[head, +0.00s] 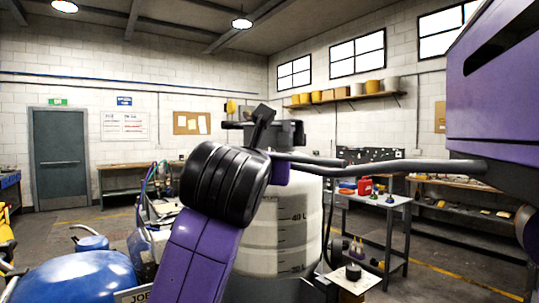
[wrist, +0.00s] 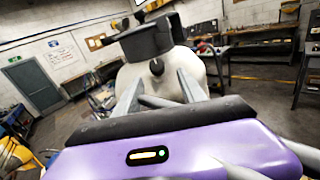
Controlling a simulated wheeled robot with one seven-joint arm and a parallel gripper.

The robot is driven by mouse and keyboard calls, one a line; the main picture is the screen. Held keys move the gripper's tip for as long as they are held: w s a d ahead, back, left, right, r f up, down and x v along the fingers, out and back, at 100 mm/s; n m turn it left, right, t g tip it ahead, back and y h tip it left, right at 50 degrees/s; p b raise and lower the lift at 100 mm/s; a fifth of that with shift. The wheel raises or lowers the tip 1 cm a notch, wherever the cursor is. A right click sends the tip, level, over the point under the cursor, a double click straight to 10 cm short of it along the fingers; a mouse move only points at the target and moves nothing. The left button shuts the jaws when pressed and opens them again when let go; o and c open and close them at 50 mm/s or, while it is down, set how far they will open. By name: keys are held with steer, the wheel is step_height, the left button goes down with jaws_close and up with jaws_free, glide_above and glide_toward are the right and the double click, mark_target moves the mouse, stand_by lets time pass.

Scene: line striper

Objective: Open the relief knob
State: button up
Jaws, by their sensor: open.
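The relief knob (wrist: 156,66) is a small round black knob with a light mark, on the upper front of the white tank (wrist: 190,38), just under its dark lid. My gripper (wrist: 160,76) is open in the wrist view, one finger on either side below the knob. The knob shows between the fingertips, and I see no contact; the remaining distance is hard to judge. In the head view the white tank (head: 285,235) with litre marks stands behind my arm, its black lid (head: 290,132) on top. The knob and my gripper are hidden there.
A blue rounded tank (head: 75,280) is at the lower left. A grey cart (head: 375,199) with a red container (head: 365,186) and small items stands right of the white tank. A workbench (head: 470,186) is along the right wall. A grey door (head: 60,160) is at the back left.

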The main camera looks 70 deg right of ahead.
steer(key=shift+w+r+p+x, duration=0.15)
steer(key=shift+p+x, duration=0.45)
steer(key=shift+x, duration=1.4)
steer(key=shift+w+r+p+x, duration=0.15)
steer(key=shift+p+x, duration=0.4)
steer(key=shift+x, duration=1.45)
steer(key=shift+a, duration=0.1)
jaws_close()
